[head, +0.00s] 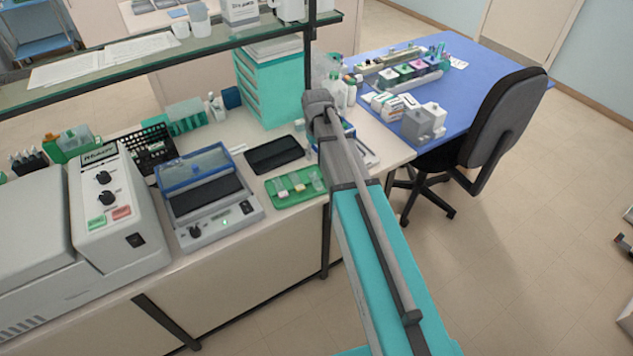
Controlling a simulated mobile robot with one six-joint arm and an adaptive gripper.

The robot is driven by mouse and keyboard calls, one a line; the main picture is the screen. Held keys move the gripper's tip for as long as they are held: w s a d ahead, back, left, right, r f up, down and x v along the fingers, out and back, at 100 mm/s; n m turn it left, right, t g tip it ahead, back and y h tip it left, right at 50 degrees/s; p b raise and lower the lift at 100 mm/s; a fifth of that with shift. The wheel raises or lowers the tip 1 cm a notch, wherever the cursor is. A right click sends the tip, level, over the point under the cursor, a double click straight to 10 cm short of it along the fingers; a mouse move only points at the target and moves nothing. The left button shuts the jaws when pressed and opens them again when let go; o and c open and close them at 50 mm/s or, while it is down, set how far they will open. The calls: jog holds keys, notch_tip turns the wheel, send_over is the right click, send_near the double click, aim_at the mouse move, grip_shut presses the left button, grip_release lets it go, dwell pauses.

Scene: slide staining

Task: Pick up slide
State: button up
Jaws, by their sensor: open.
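A green tray (271,186) lies near the front edge of the lab bench, left of my arm. Several small pale pieces (297,182) lie on it. They may include a slide, but they are too small to tell. No slide can be made out clearly elsewhere. My arm rises from the lower right to a grey joint in front of the bench, and it hides part of the bench's right end. My gripper cannot be made out in this view.
Left of the tray stand a blue-lidded device (212,205) and a white machine with knobs (117,215). A black flat pad (274,154) lies behind the tray. A teal drawer unit (270,85) and a glass shelf (140,55) stand behind. A black chair (500,120) is at the blue table (490,75).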

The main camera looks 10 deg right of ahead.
jog(key=shift+f, duration=0.1)
jog(key=b, duration=0.9)
send_over(317, 182)
jog(key=f, duration=0.8)
jog(key=shift+s+a+f, duration=0.1)
jog(key=shift+s+f, duration=0.15)
jog(key=shift+f, duration=0.1)
jog(key=shift+w+f+b, duration=0.2)
jog(key=shift+f+b, duration=2.25)
jog(key=shift+f, duration=0.05)
grip_shut()
